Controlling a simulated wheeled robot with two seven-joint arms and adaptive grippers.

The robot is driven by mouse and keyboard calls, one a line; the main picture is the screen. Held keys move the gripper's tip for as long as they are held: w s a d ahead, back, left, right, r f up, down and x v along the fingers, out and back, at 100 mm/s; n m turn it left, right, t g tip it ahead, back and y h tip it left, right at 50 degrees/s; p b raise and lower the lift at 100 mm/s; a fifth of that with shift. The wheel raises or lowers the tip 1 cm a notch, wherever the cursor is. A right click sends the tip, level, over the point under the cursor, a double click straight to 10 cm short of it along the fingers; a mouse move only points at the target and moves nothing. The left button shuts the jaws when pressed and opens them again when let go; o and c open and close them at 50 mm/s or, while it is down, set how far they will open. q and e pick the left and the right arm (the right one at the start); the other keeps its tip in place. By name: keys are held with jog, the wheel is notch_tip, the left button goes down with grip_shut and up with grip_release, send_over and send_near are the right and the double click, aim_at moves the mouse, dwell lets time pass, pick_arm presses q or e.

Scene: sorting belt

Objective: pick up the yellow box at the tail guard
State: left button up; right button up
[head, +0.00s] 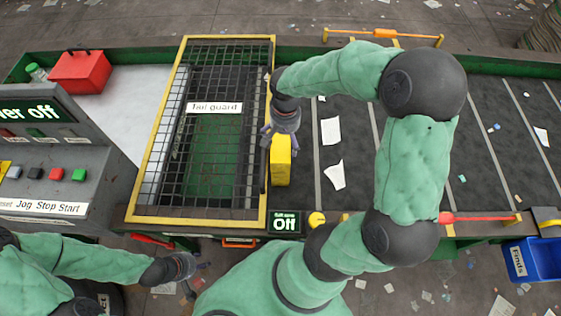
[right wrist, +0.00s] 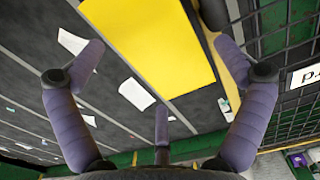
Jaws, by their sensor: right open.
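The yellow box (head: 280,160) stands on the dark belt against the right side of the tail guard (head: 215,107), a framed black mesh cover. My right gripper (head: 268,138) is at the box's upper left end, beside the guard's edge. In the right wrist view the yellow box (right wrist: 160,45) fills the upper middle, between the spread fingers of my open right gripper (right wrist: 160,62); whether they touch it I cannot tell. My left gripper (head: 193,268) is low at the left, away from the belt, its fingers too small to read.
Paper scraps (head: 331,131) lie on the belt to the right. A control panel (head: 60,165) with buttons stands at the left, a red toolbox (head: 80,72) behind it. A blue Finds bin (head: 530,260) is at the right. The guard's mesh borders the box closely.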

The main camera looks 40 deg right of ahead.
jog(key=shift+f, duration=0.25)
jog(key=c, duration=0.8)
